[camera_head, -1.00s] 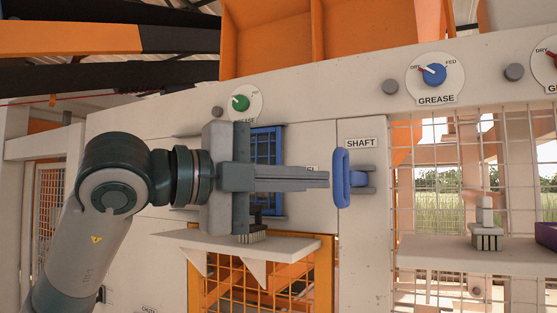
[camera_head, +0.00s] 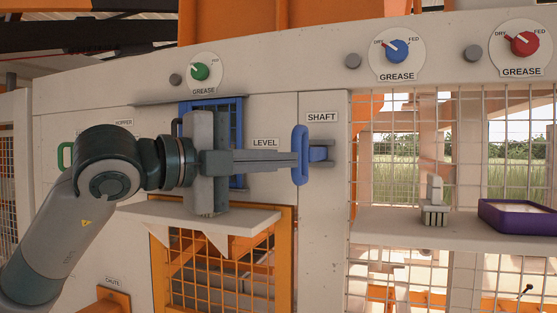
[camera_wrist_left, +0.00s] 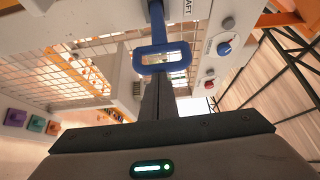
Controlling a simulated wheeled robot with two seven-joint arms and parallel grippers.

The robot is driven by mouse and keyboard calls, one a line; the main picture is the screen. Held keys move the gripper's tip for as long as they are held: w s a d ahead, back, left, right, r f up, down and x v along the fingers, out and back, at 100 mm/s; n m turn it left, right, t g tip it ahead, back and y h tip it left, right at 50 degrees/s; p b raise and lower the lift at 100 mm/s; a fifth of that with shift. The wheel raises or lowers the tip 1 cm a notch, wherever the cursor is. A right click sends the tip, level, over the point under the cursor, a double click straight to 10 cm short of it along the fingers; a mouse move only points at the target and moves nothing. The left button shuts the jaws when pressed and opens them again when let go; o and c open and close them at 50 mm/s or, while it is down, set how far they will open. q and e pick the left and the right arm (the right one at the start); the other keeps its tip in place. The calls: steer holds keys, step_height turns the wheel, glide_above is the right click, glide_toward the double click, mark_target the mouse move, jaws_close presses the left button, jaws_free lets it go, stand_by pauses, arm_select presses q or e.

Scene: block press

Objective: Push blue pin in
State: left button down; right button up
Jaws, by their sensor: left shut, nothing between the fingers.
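The blue pin (camera_head: 300,155) has an upright loop handle and sticks out beside the SHAFT label; it also shows in the left wrist view (camera_wrist_left: 157,18), loop nearest the fingers. Its inner end is hidden in the bracket. My left gripper (camera_head: 293,160) comes from the left, shut and empty, fingers pointing right. Its tips are at the loop's left side and appear to touch it. In the left wrist view the shut fingers (camera_wrist_left: 158,82) point at the loop's lower bar. My right gripper is not in view.
A white shelf (camera_head: 262,221) lies below my left gripper. A blue grid window (camera_head: 238,115) is partly behind it. A small grey block (camera_head: 433,207) and a purple tray (camera_head: 520,219) stand on the right shelf. Blue (camera_head: 396,51) and red (camera_head: 524,43) grease dials sit above.

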mark_target(310, 160)
arm_select(q)
steer(key=w+b, duration=0.1)
steer(key=w+d+b, duration=0.1)
steer(key=w, duration=0.1)
steer(key=w+b, duration=0.1)
steer(key=w, duration=0.1)
steer(key=shift+d+f+b, duration=0.1)
steer(key=shift+d+b, duration=0.25)
steer(key=w, duration=0.2)
steer(key=w+d, duration=0.1)
steer(key=w, duration=0.2)
steer(key=w+d, duration=0.1)
steer(key=w, duration=0.1)
steer(key=shift+w+d, duration=0.25)
steer(key=shift+w, duration=0.1)
steer(key=shift+r, duration=0.2)
steer(key=shift+a+f, duration=0.1)
steer(key=shift+f, duration=0.05)
